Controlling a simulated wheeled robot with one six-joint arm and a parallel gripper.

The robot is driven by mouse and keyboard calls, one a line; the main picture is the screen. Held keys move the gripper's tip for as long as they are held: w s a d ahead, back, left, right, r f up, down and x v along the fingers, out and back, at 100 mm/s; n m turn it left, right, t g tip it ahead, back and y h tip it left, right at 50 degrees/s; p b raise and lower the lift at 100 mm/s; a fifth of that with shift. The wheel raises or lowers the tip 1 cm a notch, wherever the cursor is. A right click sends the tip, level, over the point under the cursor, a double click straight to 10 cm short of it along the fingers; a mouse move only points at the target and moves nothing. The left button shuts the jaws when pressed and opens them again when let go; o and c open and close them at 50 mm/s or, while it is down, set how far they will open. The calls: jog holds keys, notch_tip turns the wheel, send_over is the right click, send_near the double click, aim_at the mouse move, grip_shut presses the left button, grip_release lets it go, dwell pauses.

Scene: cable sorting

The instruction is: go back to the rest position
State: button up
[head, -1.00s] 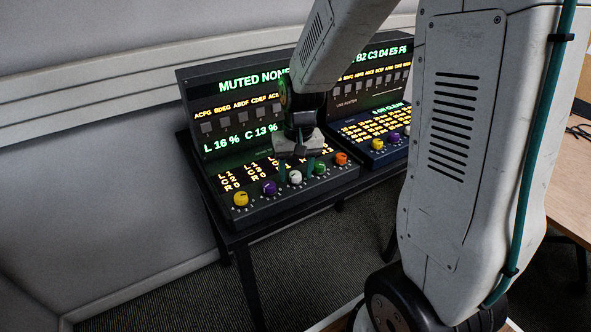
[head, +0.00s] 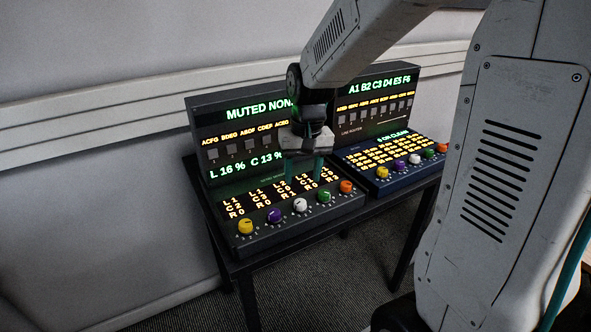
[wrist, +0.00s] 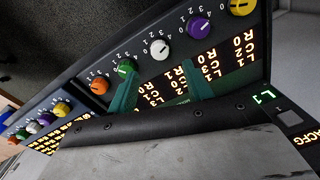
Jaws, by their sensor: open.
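My gripper (head: 304,170) hangs in front of the left console (head: 262,232), above its sloping panel. Its two green fingers are apart and nothing shows between them. In the wrist view my gripper (wrist: 160,92) spreads its fingers over the lit rows of the panel, close to the green knob (wrist: 125,68) and the white knob (wrist: 159,49). The left console's upright screen reads "MUTED NONE", "L 16 %" and "C 13 %", partly hidden behind my gripper.
The right console (head: 372,190) stands beside the left one, with several coloured knobs. Both are on a dark table (head: 240,266) against a grey wall (head: 100,120). Carpet (head: 310,290) shows below. The space left of the consoles is clear.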

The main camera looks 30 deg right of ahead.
jog(key=s+a+r+n, duration=0.1)
jog(key=s+r, duration=0.2)
jog(key=s, duration=0.4)
jog(key=s+a+r+n, duration=0.1)
jog(key=s+a+r, duration=0.1)
jog(key=s, duration=0.5)
jog(key=s+a+r+n+t, duration=0.1)
jog(key=s+r, duration=0.3)
jog(key=s, duration=0.4)
jog(key=shift+a+h, duration=0.3)
jog(key=shift+a, duration=0.05)
dwell(0.8)
